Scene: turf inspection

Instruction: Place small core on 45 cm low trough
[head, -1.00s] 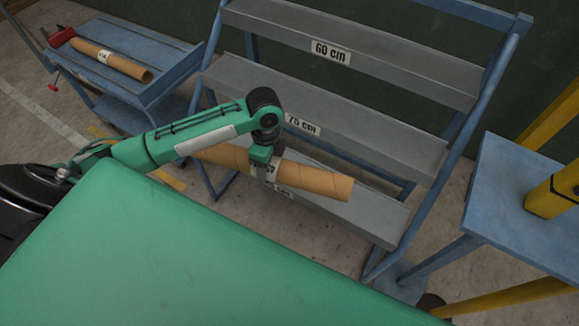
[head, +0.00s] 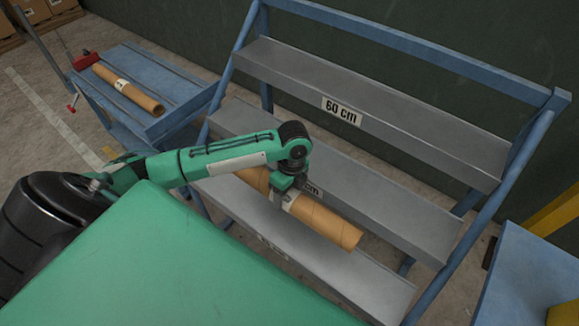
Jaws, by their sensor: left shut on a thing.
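My left gripper (head: 287,188) is shut around the middle of a brown cardboard core (head: 328,224), over its white label. The core is tilted in the picture, its right end lower, and appears in front of the rack's lower two troughs. I cannot tell whether it touches either. The lowest grey trough (head: 362,284) has a label partly hidden behind my green body, too unclear to read. The middle trough (head: 395,222) has a label mostly covered by my gripper, with only "cm" showing. The top trough (head: 420,135) reads "60 cm". My right gripper is not in view.
A blue cart (head: 185,78) at left holds another labelled core (head: 128,88) and a red clamp (head: 84,60). A blue table (head: 530,285) stands at lower right, close to the rack's blue frame (head: 510,185). The troughs look empty.

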